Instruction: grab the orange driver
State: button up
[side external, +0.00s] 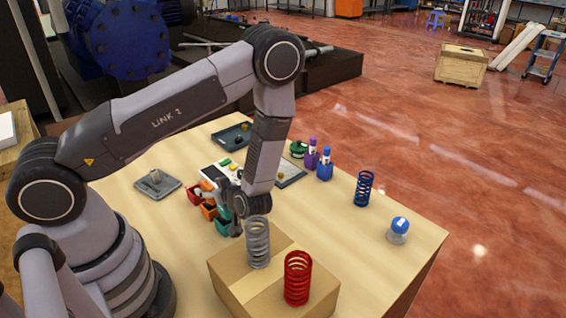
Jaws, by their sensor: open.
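My gripper (236,229) is open and points down over the table, beside the front of a white unit with coloured bins. The grey spring partly overlaps it in this view, and the fingers are small and dark. I cannot make out an orange driver for certain. An orange piece (209,211) sits between a red bin (194,194) and a teal bin (223,226), left of my gripper, and looks like a bin. Small orange bits near the white unit (214,175) are too small to name. My arm and gripper hide part of that area.
A cardboard box (231,283) in front carries a grey spring (258,243) and a red spring (298,279). A blue spring (364,188), a blue-and-white ball (400,225) and purple and blue bottles (325,165) stand right. Grey trays (172,188) lie behind. The right front table is clear.

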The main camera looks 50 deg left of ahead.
jog(key=shift+x, duration=0.85)
grip_shut()
